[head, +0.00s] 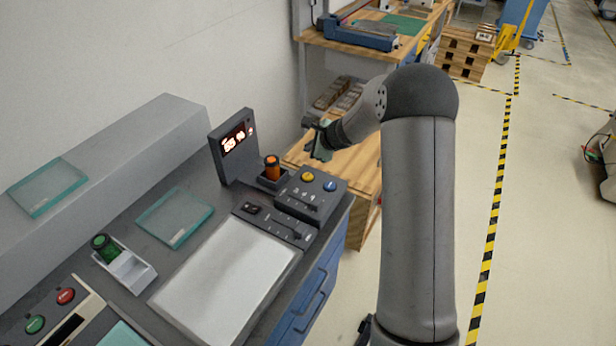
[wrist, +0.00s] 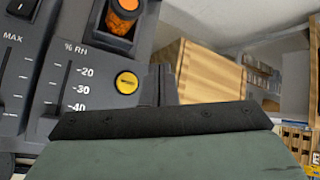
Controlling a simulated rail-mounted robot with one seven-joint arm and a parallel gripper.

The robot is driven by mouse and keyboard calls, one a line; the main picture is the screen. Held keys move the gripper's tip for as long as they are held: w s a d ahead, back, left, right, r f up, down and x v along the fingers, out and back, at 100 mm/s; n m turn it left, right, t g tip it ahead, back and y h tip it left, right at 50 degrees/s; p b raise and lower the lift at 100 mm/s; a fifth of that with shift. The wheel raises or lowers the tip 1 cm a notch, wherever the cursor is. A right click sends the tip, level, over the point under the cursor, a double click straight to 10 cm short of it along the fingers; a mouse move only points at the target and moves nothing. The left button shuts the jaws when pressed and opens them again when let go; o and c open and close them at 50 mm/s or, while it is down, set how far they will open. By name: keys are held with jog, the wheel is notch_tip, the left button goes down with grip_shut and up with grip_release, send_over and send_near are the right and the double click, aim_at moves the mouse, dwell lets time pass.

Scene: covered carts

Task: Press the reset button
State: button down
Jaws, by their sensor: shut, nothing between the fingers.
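A dark control panel (head: 290,205) on the bench carries a yellow button (head: 307,177) and a blue button (head: 330,185). The blue button is not visible there. Another panel at the lower left has a red button (head: 66,296) and a green button (head: 36,324). I cannot tell which button is marked reset. My gripper (wrist: 162,85) is shut and empty; in the head view it is above and beyond the dark panel.
A lit display (head: 235,142) stands upright behind the panel. An orange-capped vial (head: 272,168) sits in a holder beside the buttons. Glass plates (head: 175,217), a green-capped vial (head: 104,247) and a pale flat plate (head: 225,280) lie leftward. A wooden table (head: 360,165) is beyond.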

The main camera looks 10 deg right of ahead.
jog(key=b, duration=0.6)
send_over(310, 178)
notch_tip(310, 178, down, 8)
jog(key=shift+r, duration=0.1)
jog(key=shift+f+b, duration=0.5)
dwell(1.4)
jog(key=shift+f+b, duration=0.45)
jog(key=shift+b, duration=0.2)
jog(key=shift+f+b, duration=0.4)
jog(key=shift+b, duration=0.1)
dwell(0.4)
jog(key=shift+r, duration=0.15)
jog(key=shift+r+p, duration=0.55)
jog(key=shift+r, duration=0.15)
jog(key=shift+r, duration=0.1)
